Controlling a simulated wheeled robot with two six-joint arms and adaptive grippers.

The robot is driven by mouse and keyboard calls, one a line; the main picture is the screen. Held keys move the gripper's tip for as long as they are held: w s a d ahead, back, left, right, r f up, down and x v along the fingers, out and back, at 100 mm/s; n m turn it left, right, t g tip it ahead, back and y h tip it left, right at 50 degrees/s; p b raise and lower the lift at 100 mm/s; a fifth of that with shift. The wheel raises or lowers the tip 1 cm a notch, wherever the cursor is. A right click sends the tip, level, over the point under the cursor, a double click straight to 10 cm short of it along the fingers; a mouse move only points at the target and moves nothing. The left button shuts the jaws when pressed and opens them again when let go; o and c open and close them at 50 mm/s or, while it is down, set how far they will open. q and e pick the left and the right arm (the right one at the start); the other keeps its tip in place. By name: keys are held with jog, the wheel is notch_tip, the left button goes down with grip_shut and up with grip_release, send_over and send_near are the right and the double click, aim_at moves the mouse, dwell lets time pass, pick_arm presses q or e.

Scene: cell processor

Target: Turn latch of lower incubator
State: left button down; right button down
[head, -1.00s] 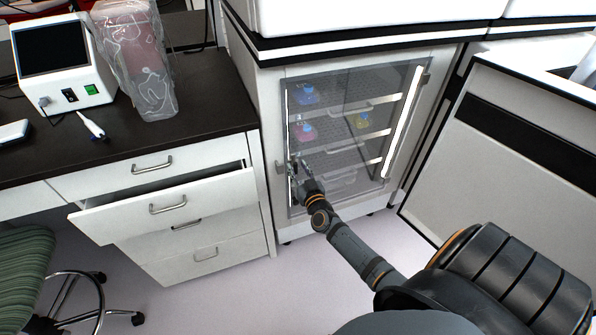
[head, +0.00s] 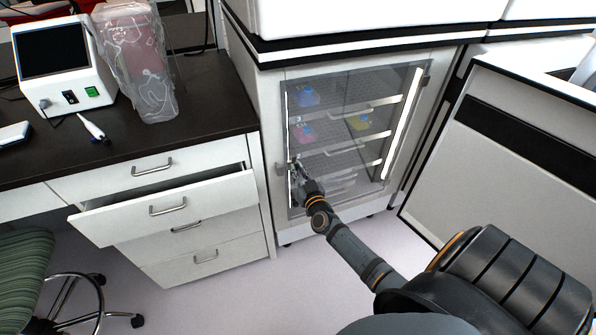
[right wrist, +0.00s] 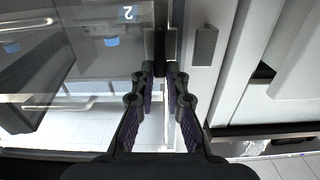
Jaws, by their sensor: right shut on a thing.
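The lower incubator has a clear glass door (head: 345,105) with shelves behind it. Its latch (right wrist: 160,45) is a dark, upright piece at the door's edge in the right wrist view, beside a grey block (right wrist: 205,47) on the frame. My right gripper (right wrist: 161,73) is shut on the latch, with one finger on each side of its lower part. In the head view my right gripper (head: 298,170) is at the left edge of the door and hides most of the latch. The door looks closed. My left gripper is not in view.
A drawer (head: 165,205) stands pulled out of the cabinet left of the incubator. Small flasks (head: 307,97) with blue and yellow parts sit on the shelves. A white panel (head: 500,165) stands on the right. A green chair (head: 25,265) is at the lower left.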

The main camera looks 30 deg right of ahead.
jog(key=m, duration=0.2)
jog(key=d+m, duration=0.1)
jog(key=m, duration=0.5)
jog(key=shift+s+d+f, duration=0.15)
jog(key=shift+f, duration=0.2)
jog(key=shift+d+f+m+b, duration=0.1)
jog(key=shift+f+m+b, duration=0.25)
jog(key=shift+m, duration=1.2)
jog(key=shift+d+f+m+b, duration=0.1)
jog(key=shift+m+b, duration=0.4)
jog(key=shift+m, duration=1.1)
jog(key=shift+d+f+m+b, duration=0.1)
jog(key=shift+f+m+b, duration=0.25)
jog(key=shift+m, duration=1.2)
jog(key=shift+r, duration=0.1)
jog(key=c, duration=1.4)
grip_release()
jog(key=shift+o, duration=0.2)
